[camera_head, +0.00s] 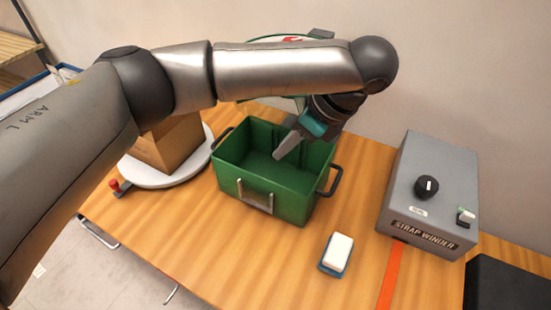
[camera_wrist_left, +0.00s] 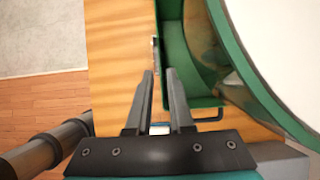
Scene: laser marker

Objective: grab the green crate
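The green crate (camera_head: 232,180) stands upright on the wooden table, open at the top, with a dark handle at each end and a metal label holder on its front. Its inside looks empty where it shows. In the left wrist view part of the crate (camera_wrist_left: 176,50) and one dark handle (camera_wrist_left: 208,115) show beyond the fingers. My left gripper (camera_head: 280,152) points down over the crate's back right part in the head view. Its two fingers (camera_wrist_left: 159,74) are apart with nothing between them. I cannot tell how high above the crate they are. My right gripper is not in view.
A grey strap winder box (camera_head: 432,190) stands to the right, with an orange strap (camera_head: 391,275) before it. A white block on a blue base (camera_head: 337,253) lies front right. A cardboard box (camera_head: 170,148) sits on a white round plate (camera_head: 150,180) to the left. A green-rimmed round thing (camera_wrist_left: 228,65) is close.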

